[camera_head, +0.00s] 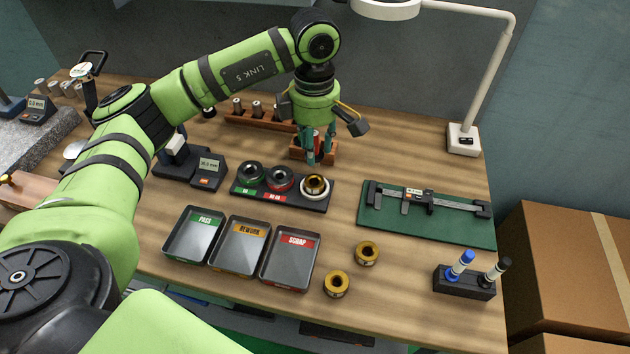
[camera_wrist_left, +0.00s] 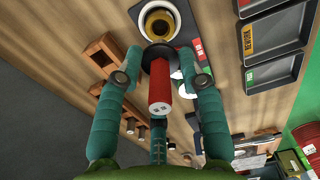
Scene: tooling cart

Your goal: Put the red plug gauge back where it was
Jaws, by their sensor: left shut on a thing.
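The red plug gauge (camera_wrist_left: 158,90) is between the fingers of my left gripper (camera_wrist_left: 162,62), its red handle toward the wrist camera and a dark collar at its far end. My left gripper (camera_head: 319,158) is shut on it and hangs over the table; in the head view the gauge (camera_head: 317,136) is mostly hidden by the fingers. A small wooden block (camera_head: 329,151) stands just behind the fingers; in the wrist view this block (camera_wrist_left: 103,46) has a dark opening and lies left of the gauge. My right gripper is not in view.
A black ring stand (camera_head: 240,189) with green, red and gold rings is in front of the gripper. A wooden rack (camera_head: 234,117) with cylinders stands behind. Three trays (camera_head: 290,283), two loose gold rings (camera_head: 367,252), a caliper mat (camera_head: 430,230) and a lamp base (camera_head: 463,140) stand around.

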